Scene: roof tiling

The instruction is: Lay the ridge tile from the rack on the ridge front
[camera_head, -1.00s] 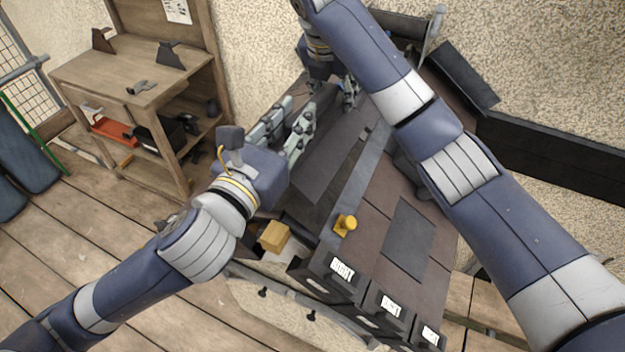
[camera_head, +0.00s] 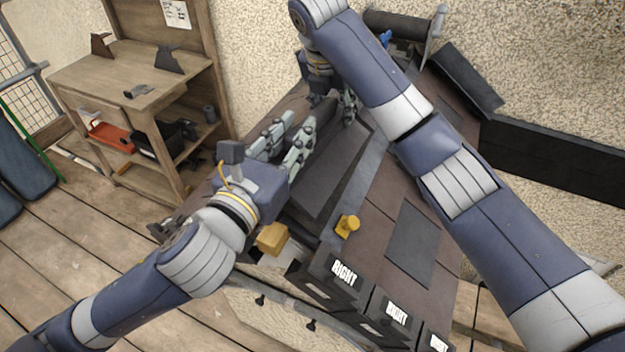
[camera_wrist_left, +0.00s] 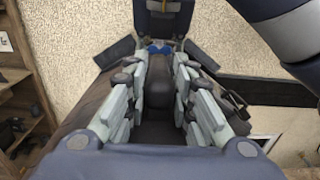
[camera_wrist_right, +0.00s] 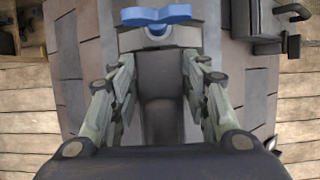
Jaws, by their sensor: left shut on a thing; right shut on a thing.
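A dark, rounded ridge tile shows between the fingers in the left wrist view (camera_wrist_left: 157,112) and in the right wrist view (camera_wrist_right: 160,112). My left gripper (camera_head: 298,124) and my right gripper (camera_head: 334,106) are both shut on it, the left nearer the camera and the right farther back. In the head view most of the tile is hidden by the grippers. The tile is held over the brown roof (camera_head: 378,215); whether it touches is hidden.
A wooden shelf unit (camera_head: 150,85) stands at the left. A dark cylindrical piece (camera_head: 395,24) and a blue item (camera_head: 386,39) are at the back. A long dark gutter-like bar (camera_head: 555,160) runs along the right wall.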

